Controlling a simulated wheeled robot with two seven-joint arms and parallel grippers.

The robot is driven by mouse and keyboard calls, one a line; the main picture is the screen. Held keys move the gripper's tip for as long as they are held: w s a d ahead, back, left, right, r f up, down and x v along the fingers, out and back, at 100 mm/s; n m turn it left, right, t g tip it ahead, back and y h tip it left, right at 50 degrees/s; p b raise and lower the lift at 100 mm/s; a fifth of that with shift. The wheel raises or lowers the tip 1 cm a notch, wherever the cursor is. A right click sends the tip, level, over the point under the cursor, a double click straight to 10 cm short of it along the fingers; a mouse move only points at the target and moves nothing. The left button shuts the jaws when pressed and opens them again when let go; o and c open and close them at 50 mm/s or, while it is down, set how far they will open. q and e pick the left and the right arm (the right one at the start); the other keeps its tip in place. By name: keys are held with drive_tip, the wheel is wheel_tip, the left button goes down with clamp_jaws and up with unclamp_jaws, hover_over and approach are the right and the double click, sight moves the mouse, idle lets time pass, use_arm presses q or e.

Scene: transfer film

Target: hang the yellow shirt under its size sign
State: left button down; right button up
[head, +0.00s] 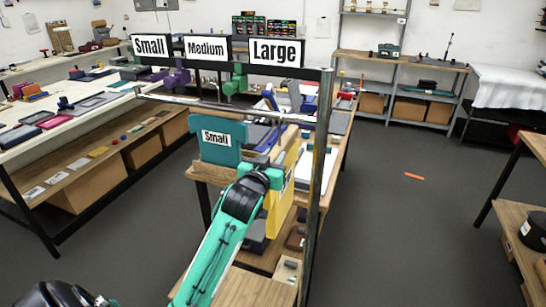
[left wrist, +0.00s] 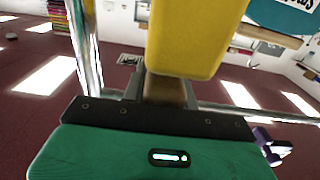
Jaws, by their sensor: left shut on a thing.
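The yellow shirt (head: 279,200) is beside the right post of the rack, behind my left gripper (head: 268,166), which is shut on it. In the left wrist view the yellow shirt (left wrist: 186,38) fills the upper middle, right beyond the gripper. Its size label does not show in either view. The rack carries three signs: Small (head: 150,46), Medium (head: 206,49) and Large (head: 276,52). A teal shirt (head: 222,155) labelled Small is to the left of the yellow one. Whether the yellow shirt touches the rail is hidden. My right gripper is out of view.
The rack's right post (head: 321,150) stands close to the yellow shirt. A wooden worktable (head: 333,158) with trays is behind it. A long bench (head: 45,130) is at the left. Open grey floor (head: 405,220) lies to the right, with an orange strip (head: 414,176).

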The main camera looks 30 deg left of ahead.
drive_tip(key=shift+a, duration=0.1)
use_arm(q)
drive_tip(key=c, duration=1)
unclamp_jaws()
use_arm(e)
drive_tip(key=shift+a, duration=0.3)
use_arm(q)
drive_tip(key=shift+f, duration=0.1)
drive_tip(key=shift+s, duration=0.1)
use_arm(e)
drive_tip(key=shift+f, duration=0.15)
use_arm(q)
drive_tip(key=shift+s+d+f, duration=0.1)
drive_tip(key=shift+s, duration=0.15)
drive_tip(key=b+v, duration=0.1)
drive_tip(key=v, duration=1.2)
drive_tip(key=shift+s, duration=0.1)
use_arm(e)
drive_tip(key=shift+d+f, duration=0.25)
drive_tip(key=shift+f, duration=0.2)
